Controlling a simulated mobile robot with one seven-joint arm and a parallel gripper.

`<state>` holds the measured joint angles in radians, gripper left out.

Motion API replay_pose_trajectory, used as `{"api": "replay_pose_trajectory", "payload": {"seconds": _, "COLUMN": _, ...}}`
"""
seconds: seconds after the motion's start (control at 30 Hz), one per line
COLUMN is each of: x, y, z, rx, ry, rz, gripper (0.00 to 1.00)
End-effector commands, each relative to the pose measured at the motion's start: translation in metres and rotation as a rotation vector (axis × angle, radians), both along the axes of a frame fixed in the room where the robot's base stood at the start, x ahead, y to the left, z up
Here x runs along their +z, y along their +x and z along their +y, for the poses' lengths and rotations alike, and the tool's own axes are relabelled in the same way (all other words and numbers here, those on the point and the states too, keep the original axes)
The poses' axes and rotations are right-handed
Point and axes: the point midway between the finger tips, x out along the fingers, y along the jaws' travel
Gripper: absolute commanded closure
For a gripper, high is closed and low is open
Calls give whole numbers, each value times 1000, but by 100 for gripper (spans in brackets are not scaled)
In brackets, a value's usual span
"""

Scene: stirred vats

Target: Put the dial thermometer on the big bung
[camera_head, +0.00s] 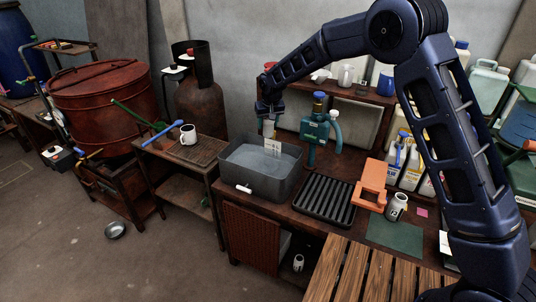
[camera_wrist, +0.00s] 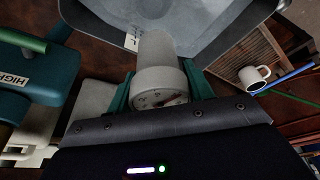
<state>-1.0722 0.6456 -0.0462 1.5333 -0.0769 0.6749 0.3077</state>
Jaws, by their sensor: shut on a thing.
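The dial thermometer (camera_wrist: 160,98) is between the green fingers of my gripper (camera_wrist: 158,92) in the wrist view. Its round pale face with dark marks and a reddish pointer faces the camera, and a pale cylindrical part extends away from the face. In the head view my gripper (camera_head: 268,112) is shut on it above the back part of the grey tub (camera_head: 262,188). The thermometer shows there only as a small pale shape (camera_head: 268,128). I cannot pick out the big bung with certainty in either view.
A green pump-like device (camera_head: 315,130) with a blue cap stands close right of my gripper. A black ribbed tray (camera_head: 324,200) and an orange block (camera_head: 371,184) lie farther right. A white mug (camera_head: 188,134) stands on the left side table; a red vat (camera_head: 103,95) is beyond.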

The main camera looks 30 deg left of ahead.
Motion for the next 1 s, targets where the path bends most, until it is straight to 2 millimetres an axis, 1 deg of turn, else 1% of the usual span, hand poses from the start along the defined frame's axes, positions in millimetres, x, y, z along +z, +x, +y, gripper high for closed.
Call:
{"api": "replay_pose_trajectory", "payload": {"seconds": 0.03, "x": -12, "y": 0, "z": 0, "rx": 1, "ry": -3, "rz": 1, "gripper": 75}}
{"api": "replay_pose_trajectory", "payload": {"seconds": 0.2, "x": -49, "y": 0, "z": 0, "rx": 1, "ry": -3, "rz": 1, "gripper": 75}}
{"api": "replay_pose_trajectory", "payload": {"seconds": 0.4, "x": -88, "y": 0, "z": 0, "rx": 1, "ry": -2, "rz": 0, "gripper": 75}}
{"api": "replay_pose_trajectory", "payload": {"seconds": 0.5, "x": -100, "y": 0, "z": 0, "rx": 1, "ry": 0, "rz": 0, "gripper": 75}}
{"api": "replay_pose_trajectory", "payload": {"seconds": 0.77, "x": -114, "y": 0, "z": 0, "rx": 0, "ry": 0, "rz": 0, "gripper": 75}}
{"api": "replay_pose_trajectory", "payload": {"seconds": 1.0, "x": -145, "y": 0, "z": 0, "rx": 0, "ry": 0, "rz": 0, "gripper": 75}}
